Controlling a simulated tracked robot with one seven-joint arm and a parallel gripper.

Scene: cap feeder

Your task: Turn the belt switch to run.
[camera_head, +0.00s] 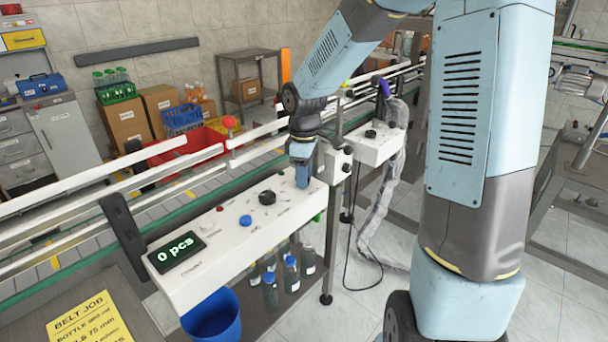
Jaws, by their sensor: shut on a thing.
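A white control panel (190,284) stands at the front of the conveyor, with a green-lit display (175,254) reading "0 pcs". My gripper (302,183) points down over the panel's right end. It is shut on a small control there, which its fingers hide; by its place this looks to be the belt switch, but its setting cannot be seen. Left of the gripper, a black knob (267,198), a blue button (246,221), a small red button (220,208) and a pale knob (208,228) sit on the panel. Their small labels are unreadable.
White guide rails (180,150) run behind the panel. A second white control box (372,145) stands further right. Bottles (291,275) and a blue bin (212,318) are below the panel.

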